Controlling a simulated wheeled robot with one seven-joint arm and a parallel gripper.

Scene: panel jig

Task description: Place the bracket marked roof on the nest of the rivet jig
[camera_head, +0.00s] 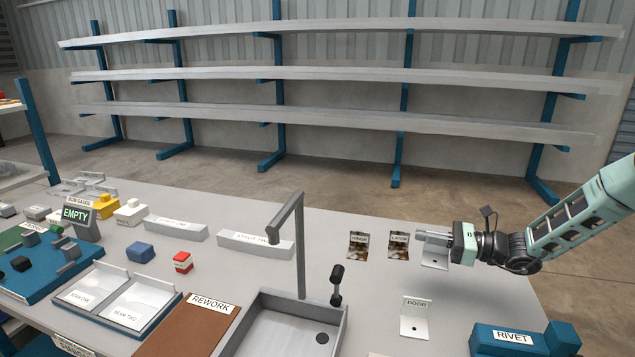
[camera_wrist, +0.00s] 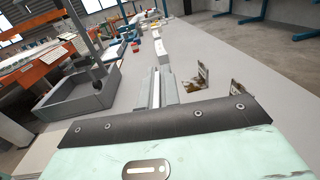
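My gripper (camera_head: 432,237) reaches in from the right in the head view. Its fingers are at a pale bracket (camera_head: 434,262) whose flat plate shows just below them; the upper part and any marking are hidden. In the wrist view the fingers (camera_wrist: 157,88) are close together with a thin bright strip between them; I cannot tell whether they grip the bracket. No readable "roof" mark shows. The blue rivet jig (camera_head: 500,345), labelled RIVET, is at the bottom right, cut by the frame edge; I cannot make out its nest.
A pale bracket marked DOOR (camera_head: 414,322) stands between my gripper and the jig. Two dark brown brackets (camera_head: 358,246) (camera_head: 398,246) stand left of my gripper. A grey tray (camera_head: 262,325) with a post and a brown REWORK board (camera_head: 190,325) lie farther left.

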